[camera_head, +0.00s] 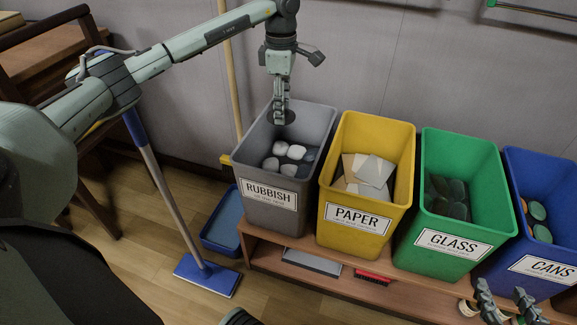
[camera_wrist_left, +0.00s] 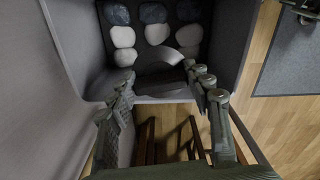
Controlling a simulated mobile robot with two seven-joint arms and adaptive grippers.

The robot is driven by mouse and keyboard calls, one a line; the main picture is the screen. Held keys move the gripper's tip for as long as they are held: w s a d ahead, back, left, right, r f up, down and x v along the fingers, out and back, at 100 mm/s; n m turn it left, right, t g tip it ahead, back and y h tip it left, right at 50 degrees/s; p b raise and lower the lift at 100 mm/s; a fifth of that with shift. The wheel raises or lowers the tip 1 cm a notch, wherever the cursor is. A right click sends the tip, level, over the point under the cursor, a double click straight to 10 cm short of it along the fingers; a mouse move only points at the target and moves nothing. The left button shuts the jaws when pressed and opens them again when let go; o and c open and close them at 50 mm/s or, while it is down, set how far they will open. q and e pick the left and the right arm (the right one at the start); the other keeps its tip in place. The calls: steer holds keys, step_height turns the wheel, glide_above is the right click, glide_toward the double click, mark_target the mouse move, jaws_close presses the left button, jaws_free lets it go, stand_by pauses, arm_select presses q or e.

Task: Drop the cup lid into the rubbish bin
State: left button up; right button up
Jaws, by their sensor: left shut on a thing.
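The cup lid shows as a dark round disc (camera_head: 291,117) at the fingertips of my left gripper (camera_head: 281,112). In the left wrist view it is a grey curved shape (camera_wrist_left: 160,68) between the fingers (camera_wrist_left: 163,88), partly hidden. My left gripper is shut on it and points down over the back part of the grey rubbish bin (camera_head: 247,182), which is labelled RUBBISH. The bin's inside also shows in the left wrist view (camera_wrist_left: 230,40). My right gripper (camera_head: 508,303) is at the bottom right, its fingers apart and empty.
Pale and dark lumps (camera_head: 288,160) lie in the rubbish bin. A yellow PAPER bin (camera_head: 349,217), green GLASS bin (camera_head: 440,240) and blue CANS bin (camera_head: 540,220) stand to its right on a wooden bench (camera_head: 270,258). A blue mop (camera_head: 205,275) stands at the left.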

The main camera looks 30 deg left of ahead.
stand_by(0.3)
arm_select(q)
steer(key=o, duration=0.8)
steer(key=shift+o, duration=0.2)
step_height(320, 180, up, 12)
stand_by(0.3)
